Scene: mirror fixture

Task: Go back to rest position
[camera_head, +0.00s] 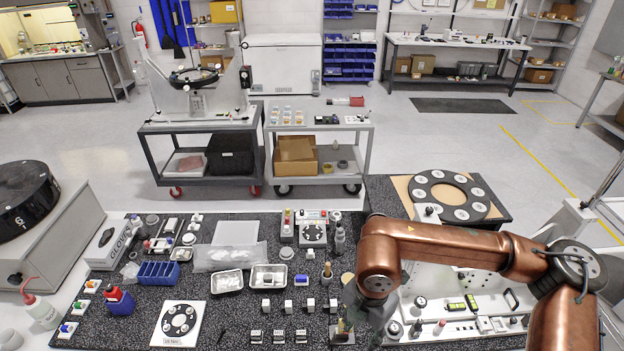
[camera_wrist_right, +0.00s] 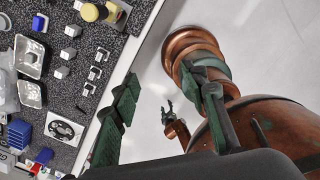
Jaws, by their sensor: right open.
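My right arm (camera_head: 450,245) is copper and comes in from the right, bent over the table's right part. My right gripper (camera_head: 362,318) hangs down near the table's front edge, partly hidden by its own wrist. In the right wrist view its two dark green fingers (camera_wrist_right: 163,108) are wide apart with nothing between them. My left arm is outside the head view. A small dark gripper (camera_wrist_right: 168,117) on a copper link shows far below in the right wrist view, probably my left one, too small to judge.
The speckled table (camera_head: 225,318) holds metal trays (camera_head: 227,282), a blue bin (camera_head: 158,272), a round fixture plate (camera_head: 179,323) and several small blocks. A ring fixture (camera_head: 448,195) lies behind my right arm. Two carts (camera_head: 318,122) stand beyond. Bare floor (camera_head: 440,140) lies at the back right.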

